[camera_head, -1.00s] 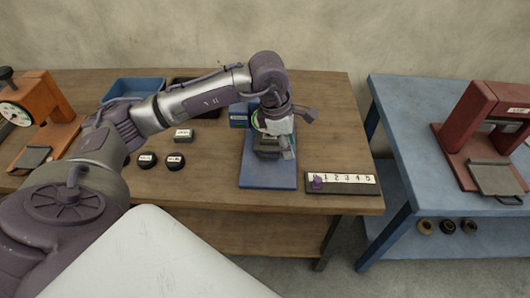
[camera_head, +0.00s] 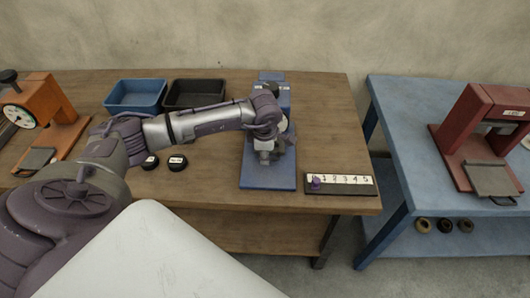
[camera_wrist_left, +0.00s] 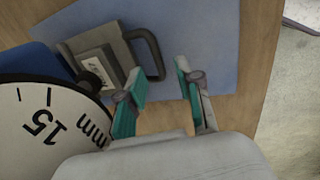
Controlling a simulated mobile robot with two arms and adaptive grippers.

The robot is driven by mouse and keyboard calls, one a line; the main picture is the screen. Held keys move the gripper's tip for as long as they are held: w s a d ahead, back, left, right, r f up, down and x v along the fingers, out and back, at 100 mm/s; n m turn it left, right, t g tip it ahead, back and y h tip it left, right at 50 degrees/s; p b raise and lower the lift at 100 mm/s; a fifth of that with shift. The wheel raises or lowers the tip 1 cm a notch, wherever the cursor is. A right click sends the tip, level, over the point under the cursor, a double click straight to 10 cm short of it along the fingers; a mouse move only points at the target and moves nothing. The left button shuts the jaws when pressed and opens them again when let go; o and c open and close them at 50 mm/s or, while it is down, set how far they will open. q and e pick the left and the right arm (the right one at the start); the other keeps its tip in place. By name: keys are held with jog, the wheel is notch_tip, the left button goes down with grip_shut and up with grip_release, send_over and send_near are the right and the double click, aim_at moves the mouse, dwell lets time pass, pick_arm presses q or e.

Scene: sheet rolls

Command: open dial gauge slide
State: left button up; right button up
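The dial gauge on a blue base (camera_head: 268,182) stands on the wooden table, its upper part mostly hidden behind my left wrist. In the left wrist view its white dial (camera_wrist_left: 45,125) reads "15" and "mm" at the left. A grey slide block (camera_wrist_left: 98,55) with a pale label and a dark loop handle (camera_wrist_left: 154,48) lies over the blue base. My left gripper (camera_head: 268,155) is over the gauge. In the left wrist view its two teal fingers (camera_wrist_left: 158,75) are apart and empty, with the handle's near end between their tips in the picture; contact cannot be told. My right gripper is not in view.
A numbered strip (camera_head: 345,189) with a purple marker lies right of the gauge. Blue (camera_head: 135,107) and black (camera_head: 194,107) trays stand behind my arm. An orange gauge (camera_head: 58,115) is at the left. A red device (camera_head: 485,130) stands on the separate blue table.

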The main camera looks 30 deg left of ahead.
pick_arm(q)
jog(key=shift+f, duration=0.6)
grip_shut()
